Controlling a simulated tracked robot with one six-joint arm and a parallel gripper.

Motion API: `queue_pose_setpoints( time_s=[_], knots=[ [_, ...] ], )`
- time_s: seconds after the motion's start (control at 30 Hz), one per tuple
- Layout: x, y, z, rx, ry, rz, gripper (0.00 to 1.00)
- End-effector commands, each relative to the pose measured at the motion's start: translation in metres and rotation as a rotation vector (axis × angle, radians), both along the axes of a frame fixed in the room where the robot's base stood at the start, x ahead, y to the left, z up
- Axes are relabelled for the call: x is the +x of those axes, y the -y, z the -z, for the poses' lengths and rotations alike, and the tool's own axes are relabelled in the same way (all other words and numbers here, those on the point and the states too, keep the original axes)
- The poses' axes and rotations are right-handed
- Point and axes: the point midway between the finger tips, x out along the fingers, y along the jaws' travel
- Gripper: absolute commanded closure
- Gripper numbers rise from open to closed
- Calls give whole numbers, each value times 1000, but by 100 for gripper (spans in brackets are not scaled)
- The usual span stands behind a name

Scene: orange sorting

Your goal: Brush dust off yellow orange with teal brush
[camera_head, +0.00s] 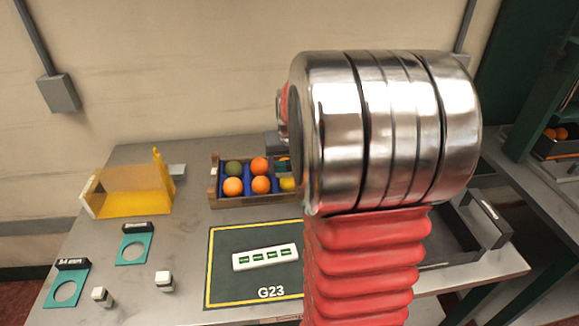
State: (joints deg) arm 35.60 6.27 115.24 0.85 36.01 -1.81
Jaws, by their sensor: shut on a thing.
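The yellow orange (288,184) sits in the front right of the visible part of a divided wooden crate (240,201), partly hidden by my arm. A grey part of my gripper (274,144) shows just left of my arm, over the crate's back right.
The crate also holds several orange fruits (260,185) and a dark green one (234,168). A yellow bin (147,205) stands left. Teal ring plates (133,248) and small white-topped blocks (164,281) lie front left. A dark mat (229,291) bears a white strip (265,257). A dark tray (452,244) is right.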

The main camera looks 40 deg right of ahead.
Motion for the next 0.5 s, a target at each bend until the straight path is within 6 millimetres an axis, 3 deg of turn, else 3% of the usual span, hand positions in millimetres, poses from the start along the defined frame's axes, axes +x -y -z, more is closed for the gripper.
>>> queue_pose_setpoints(
  time_s=[0.5],
  knots=[
    [0, 0, -30, -1, 1, 0, 54]
  ],
)
